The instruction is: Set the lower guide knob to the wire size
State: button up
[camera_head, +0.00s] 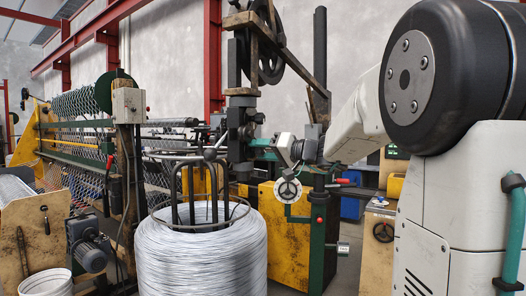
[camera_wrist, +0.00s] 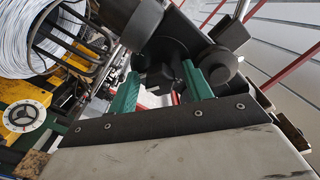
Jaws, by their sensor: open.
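My gripper (camera_head: 262,150) reaches left toward a dark guide block (camera_head: 241,128) on the weaver's upright column. In the wrist view its two green fingers (camera_wrist: 161,88) are apart. A dark knob-like part (camera_wrist: 157,78) shows beyond and between them, with a black cylinder beside it. I cannot tell whether the fingers touch it, nor whether it is the lower guide knob. A white-rimmed dial with a black spoked handle (camera_head: 288,192) sits on the yellow cabinet below my gripper. The dial also shows at the left of the wrist view (camera_wrist: 24,116). Its marks are too small to read.
A large wire coil (camera_head: 203,260) with upright dark rods stands in front. The yellow cabinet (camera_head: 266,225) and a green post (camera_head: 318,235) stand below my arm. A small white tag (camera_head: 343,248) is unreadable. Chain-link mesh (camera_head: 85,105) hangs at the left.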

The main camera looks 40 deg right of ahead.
jog(key=c, duration=1)
jog(key=shift+o, duration=0.2)
jog(key=shift+d, duration=0.2)
jog(key=shift+a, duration=0.15)
jog(key=shift+m, duration=0.4)
jog(key=m, duration=1)
jog(key=shift+f+m+g, duration=0.1)
jog(key=shift+m+g, duration=0.2)
jog(key=shift+m, duration=0.1)
